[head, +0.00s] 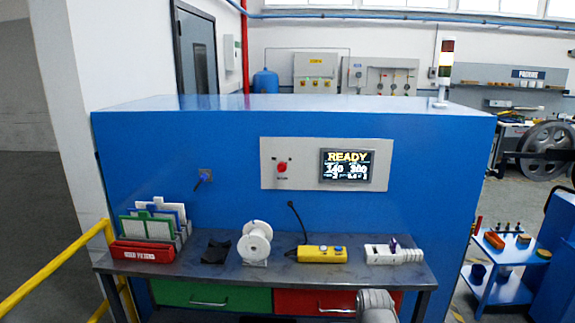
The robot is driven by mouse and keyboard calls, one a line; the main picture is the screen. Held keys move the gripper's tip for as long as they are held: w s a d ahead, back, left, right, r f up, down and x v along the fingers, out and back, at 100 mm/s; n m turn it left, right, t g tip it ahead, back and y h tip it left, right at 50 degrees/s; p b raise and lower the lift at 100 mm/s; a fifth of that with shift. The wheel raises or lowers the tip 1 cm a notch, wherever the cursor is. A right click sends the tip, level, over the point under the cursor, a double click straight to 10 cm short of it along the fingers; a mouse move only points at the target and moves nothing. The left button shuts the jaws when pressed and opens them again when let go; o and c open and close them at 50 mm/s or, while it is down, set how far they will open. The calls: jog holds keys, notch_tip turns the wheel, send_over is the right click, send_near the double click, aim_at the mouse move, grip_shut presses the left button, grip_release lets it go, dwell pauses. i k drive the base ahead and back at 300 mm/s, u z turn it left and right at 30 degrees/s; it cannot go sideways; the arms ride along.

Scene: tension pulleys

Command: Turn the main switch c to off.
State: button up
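I cannot tell for sure which fitting is main switch c. A grey panel (268,180) on the front of the blue machine (140,150) carries a red round knob (282,167); its label is too small to read. Grey cabinets with small switches, a left one (315,66) and a right one (372,64), hang on the back wall; their labels and switch positions are too small to read. My gripper is not in view; only a grey rounded part of my arm shows at the bottom edge.
A dark workbench (200,283) stands before the machine, holding a red filter box (143,251), a white spool (255,240), a yellow pendant (322,254) and a white device (393,253). The screen (347,169) reads READY. A yellow rail (50,270) stands left, a blue cart (500,288) right.

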aim_at(282, 167)
jog(key=i, duration=1.25)
jog(key=u, duration=0.05)
